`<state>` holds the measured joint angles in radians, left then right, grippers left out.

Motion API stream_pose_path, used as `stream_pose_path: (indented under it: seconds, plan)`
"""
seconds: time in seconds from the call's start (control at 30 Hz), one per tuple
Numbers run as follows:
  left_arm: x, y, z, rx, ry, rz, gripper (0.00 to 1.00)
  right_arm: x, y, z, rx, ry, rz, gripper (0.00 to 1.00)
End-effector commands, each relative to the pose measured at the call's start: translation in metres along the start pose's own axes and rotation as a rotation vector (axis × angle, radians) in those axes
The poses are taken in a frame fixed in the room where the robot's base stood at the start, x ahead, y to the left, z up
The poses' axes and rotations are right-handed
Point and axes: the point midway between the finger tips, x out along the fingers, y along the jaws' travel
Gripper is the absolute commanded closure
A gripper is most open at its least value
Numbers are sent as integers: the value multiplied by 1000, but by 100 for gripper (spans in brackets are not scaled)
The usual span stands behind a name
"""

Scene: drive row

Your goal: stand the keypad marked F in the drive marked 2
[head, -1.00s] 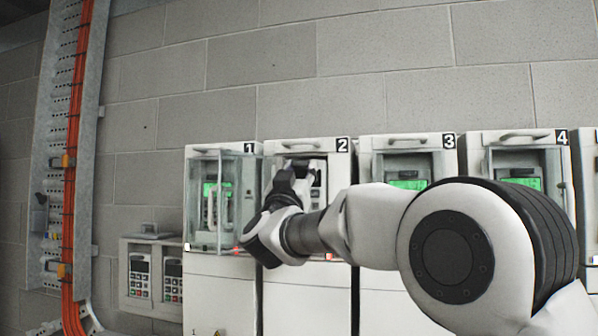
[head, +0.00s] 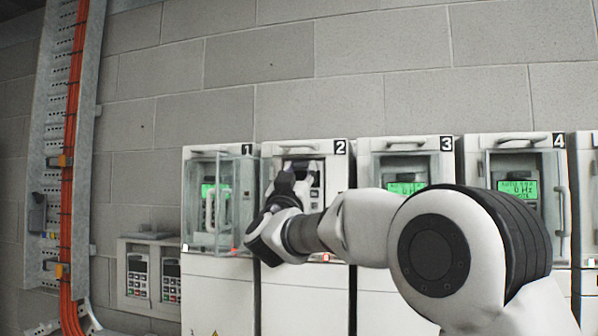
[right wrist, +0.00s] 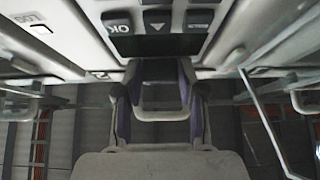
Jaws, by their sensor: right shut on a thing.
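The drive marked 2 (head: 310,148) stands second from the left in the row. My right gripper (head: 285,186) is at its front, by the upper recess, and is shut on a keypad. A light part with dark buttons (head: 316,180) shows just right of the fingers. In the right wrist view the keypad (right wrist: 155,20) is close up at the top edge, with OK and arrow keys, and my fingers (right wrist: 160,95) are just below it. The letter F cannot be read. How far the keypad sits in the recess is hidden. My left gripper is not in view.
Drive 1 (head: 195,158) has its clear door (head: 232,205) swung out, close to my right gripper. Drives 3 (head: 405,148) and 4 (head: 515,143) show green displays. A box at lower left holds two keypads (head: 138,275). A cable tray with orange cables (head: 68,150) runs up the wall.

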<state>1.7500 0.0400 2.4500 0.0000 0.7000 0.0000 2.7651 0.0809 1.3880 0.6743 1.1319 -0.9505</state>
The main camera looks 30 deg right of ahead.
Motion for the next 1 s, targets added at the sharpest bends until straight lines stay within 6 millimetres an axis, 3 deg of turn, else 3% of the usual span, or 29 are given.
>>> stream_pose_path:
  seconds: [1.0]
  plan:
    - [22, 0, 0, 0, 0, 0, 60, -16, 0, 20, 1, 2, 0, 92]
